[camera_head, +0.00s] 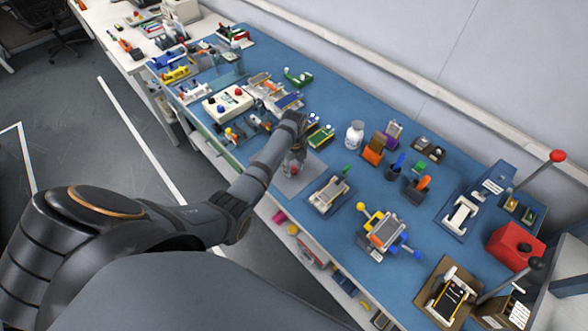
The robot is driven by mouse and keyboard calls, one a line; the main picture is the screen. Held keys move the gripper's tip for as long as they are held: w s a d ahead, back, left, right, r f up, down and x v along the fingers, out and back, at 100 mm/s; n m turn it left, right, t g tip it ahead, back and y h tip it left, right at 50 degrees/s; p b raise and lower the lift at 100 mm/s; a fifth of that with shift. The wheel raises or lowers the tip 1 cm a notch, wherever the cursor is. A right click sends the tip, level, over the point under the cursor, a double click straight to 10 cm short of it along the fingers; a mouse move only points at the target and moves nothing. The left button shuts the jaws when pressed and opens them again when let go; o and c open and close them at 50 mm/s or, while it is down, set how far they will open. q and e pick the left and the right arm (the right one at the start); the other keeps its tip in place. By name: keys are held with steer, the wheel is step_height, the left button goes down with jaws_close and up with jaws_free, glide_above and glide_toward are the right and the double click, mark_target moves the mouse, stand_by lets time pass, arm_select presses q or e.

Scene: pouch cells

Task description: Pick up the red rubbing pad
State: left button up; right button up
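My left arm reaches from the lower left across the blue workbench (345,225). My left gripper (293,166) points down over a grey square mat (285,189) near the bench's front edge. The fingers are small and dark here, and I cannot tell whether they are open or shut. A small reddish patch shows at the gripper's tip; it may be the red rubbing pad, but it is too small and covered to be sure. I cannot tell whether the gripper touches it. My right gripper is not in view.
Right of the mat lies a fixture (328,194). Behind stand a white bottle (354,136) and an orange-brown holder (373,150). A yellow-and-blue device (385,234) and a red box (515,246) are farther right. A white button box (228,104) stands left of my wrist.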

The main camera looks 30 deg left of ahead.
arm_select(q)
steer(key=shift+s, duration=0.1)
jaws_close()
steer(key=shift+r, duration=0.1)
